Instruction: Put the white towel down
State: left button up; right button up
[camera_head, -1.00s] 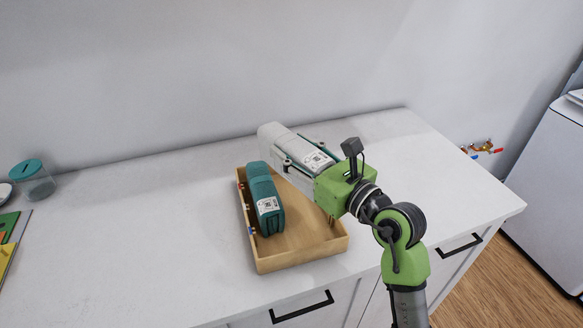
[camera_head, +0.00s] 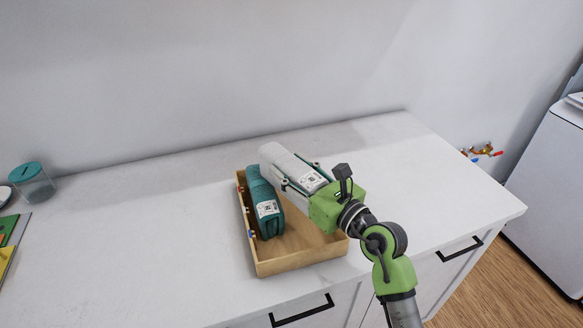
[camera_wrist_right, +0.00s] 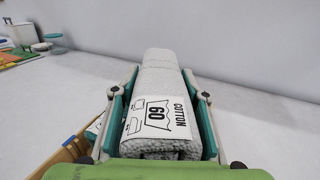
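The rolled white towel (camera_head: 283,164) has a printed label reading "COTTON 60", which shows in the right wrist view (camera_wrist_right: 160,85). My right gripper (camera_head: 296,175) has its fingers on both sides of the towel and holds it. The towel is over the right part of the wooden tray (camera_head: 300,265), beside a rolled teal towel (camera_head: 265,200) that lies in the tray's left part. I cannot tell whether the white towel touches the tray floor. The front right of the tray is bare. My left gripper is not in view.
A jar with a teal lid (camera_head: 30,182) and colored boards (camera_head: 10,235) are at the far left. The counter right of the tray is clear. A white appliance (camera_head: 550,190) stands beyond the floor gap.

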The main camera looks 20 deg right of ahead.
jog(key=o, duration=0.4)
jog(key=shift+c, duration=0.2)
jog(key=shift+r, duration=0.2)
jog(key=b+v, duration=0.2)
jog(key=v, duration=1)
jog(key=shift+b, duration=0.3)
